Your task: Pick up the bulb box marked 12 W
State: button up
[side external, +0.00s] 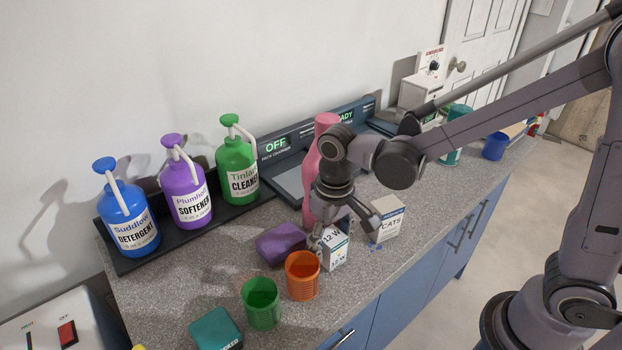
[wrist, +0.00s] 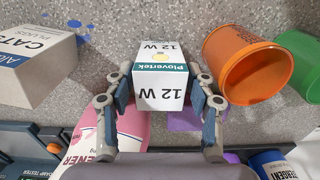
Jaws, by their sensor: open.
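The bulb box marked 12 W (side external: 333,248) is a small white box with a teal band, standing on the grey speckled counter. In the wrist view the box (wrist: 160,84) is upright in the middle, with "12 W" and "Plovertek" readable on it. My gripper (side external: 345,232) is over the box from above. In the wrist view my gripper (wrist: 160,100) is open, with one finger on each side of the box. A narrow gap seems to show at each side; contact is hard to tell. In the side view my gripper partly hides the box.
An orange cup (side external: 302,276) stands close beside the box, with a green cup (side external: 262,303) further left. A purple block (side external: 281,243) and a pink bottle (side external: 310,180) are close behind. A white CATS box (side external: 387,222) stands to the right. Counter in front is clear.

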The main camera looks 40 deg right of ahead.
jog(key=shift+f, duration=1.2)
jog(key=c, duration=0.9)
jog(key=shift+r, duration=0.15)
